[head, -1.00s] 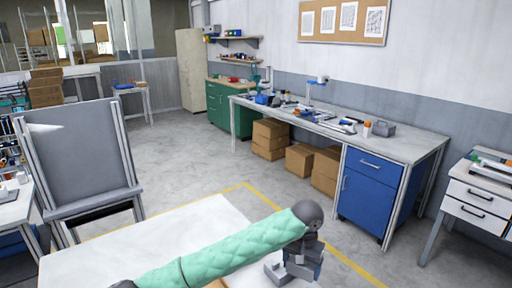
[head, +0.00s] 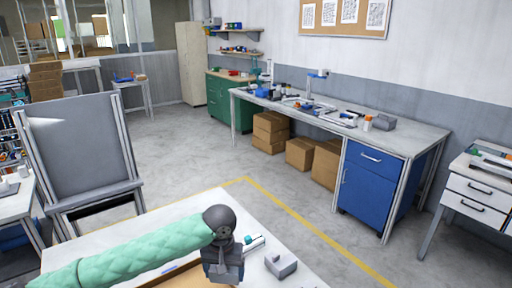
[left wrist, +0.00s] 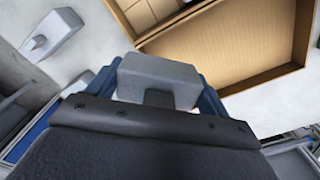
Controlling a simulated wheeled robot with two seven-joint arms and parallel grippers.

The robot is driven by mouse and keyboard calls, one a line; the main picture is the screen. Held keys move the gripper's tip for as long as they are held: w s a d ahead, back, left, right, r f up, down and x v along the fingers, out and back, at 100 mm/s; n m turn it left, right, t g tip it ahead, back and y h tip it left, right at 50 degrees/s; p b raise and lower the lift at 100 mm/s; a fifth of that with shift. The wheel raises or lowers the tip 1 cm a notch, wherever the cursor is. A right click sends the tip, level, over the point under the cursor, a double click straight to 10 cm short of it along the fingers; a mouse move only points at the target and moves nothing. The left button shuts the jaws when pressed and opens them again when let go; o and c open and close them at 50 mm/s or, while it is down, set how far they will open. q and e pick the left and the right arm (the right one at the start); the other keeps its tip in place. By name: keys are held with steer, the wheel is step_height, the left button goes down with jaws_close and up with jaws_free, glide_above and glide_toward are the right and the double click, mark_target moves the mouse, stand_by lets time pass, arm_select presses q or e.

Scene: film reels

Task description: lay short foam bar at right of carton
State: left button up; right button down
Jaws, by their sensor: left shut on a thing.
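My left gripper (head: 222,268) is over the table beside the carton. In the left wrist view its blue fingers (left wrist: 156,88) are shut on a grey foam bar (left wrist: 150,70), one finger at each end. The brown open carton (left wrist: 302,35) lies beyond the bar in that view, up and to the right. In the head view only a strip of the carton (head: 192,277) shows, partly hidden by my left arm. Another grey foam piece (head: 281,263) lies on the table right of the gripper; a similar one shows at upper left in the wrist view (left wrist: 55,30). My right gripper is out of view.
The white table (head: 95,240) has bare room at its far left. A small white and teal item (head: 254,243) lies just right of the gripper. A grey panel stand (head: 82,150) is beyond the table; a workbench (head: 400,134) stands farther off.

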arm_select(q)
steer(key=s+a+f+n, duration=0.1)
steer(key=a+f, duration=0.1)
steer(key=a, duration=0.9)
steer(key=shift+a+f, duration=0.25)
steer(key=shift+f, duration=0.15)
steer(key=shift+s, duration=0.1)
stand_by(0.3)
